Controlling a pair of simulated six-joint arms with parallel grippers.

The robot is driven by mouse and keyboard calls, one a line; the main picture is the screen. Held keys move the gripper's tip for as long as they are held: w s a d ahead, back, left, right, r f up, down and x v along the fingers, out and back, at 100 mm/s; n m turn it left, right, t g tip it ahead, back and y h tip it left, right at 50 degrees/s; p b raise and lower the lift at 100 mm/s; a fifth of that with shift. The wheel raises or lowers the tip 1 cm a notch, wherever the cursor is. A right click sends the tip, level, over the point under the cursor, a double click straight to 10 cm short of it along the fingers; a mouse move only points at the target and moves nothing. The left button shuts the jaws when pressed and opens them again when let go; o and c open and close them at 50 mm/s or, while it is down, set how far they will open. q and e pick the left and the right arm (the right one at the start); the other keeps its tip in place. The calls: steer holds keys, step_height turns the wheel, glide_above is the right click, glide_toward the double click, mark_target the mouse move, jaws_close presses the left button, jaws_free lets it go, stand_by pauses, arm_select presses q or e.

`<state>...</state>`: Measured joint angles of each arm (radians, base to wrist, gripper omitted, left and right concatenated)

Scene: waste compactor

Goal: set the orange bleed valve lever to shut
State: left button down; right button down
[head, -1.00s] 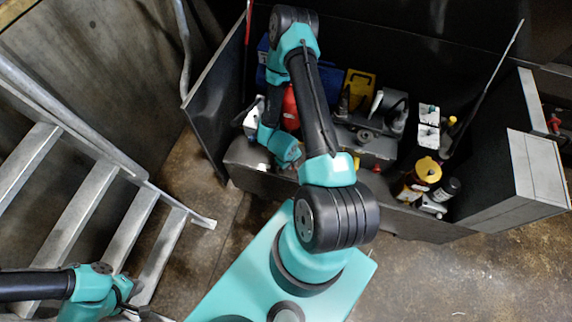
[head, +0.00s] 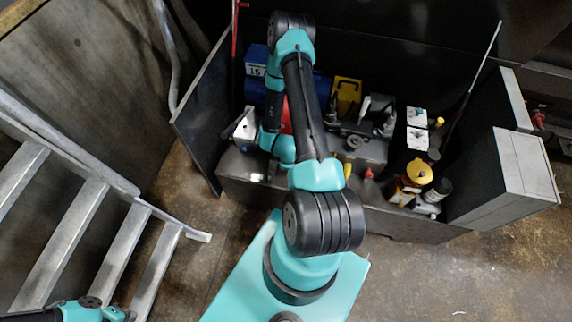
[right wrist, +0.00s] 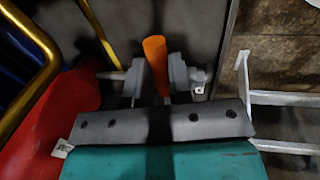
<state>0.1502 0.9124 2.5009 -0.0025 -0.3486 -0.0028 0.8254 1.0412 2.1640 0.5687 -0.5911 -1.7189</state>
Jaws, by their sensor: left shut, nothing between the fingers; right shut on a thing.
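The orange lever (right wrist: 155,62) stands between the two grey fingers of my right gripper (right wrist: 163,78) in the right wrist view. The gripper is shut on it, and the lever's orange end sticks out past the fingers. In the head view my right arm reaches over the bin, and its wrist hides the fingers and the lever. My left gripper (head: 114,314) is at the bottom left corner of the head view, partly cut off by the edge. It is shut and empty, far from the lever.
A red container (right wrist: 65,110) lies close to the left of my right gripper. A blue box (head: 256,88), a yellow item (head: 347,94) and several bottles crowd the dark bin (head: 385,222). Metal stairs (head: 75,225) stand at the left.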

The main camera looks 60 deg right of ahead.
stand_by(0.3)
steer(key=c, duration=1)
jaws_free()
steer(key=shift+c, duration=0.2)
steer(key=s+a+r, duration=0.1)
steer(key=a+r, duration=0.2)
steer(key=r, duration=1.4)
steer(key=shift+a, duration=0.15)
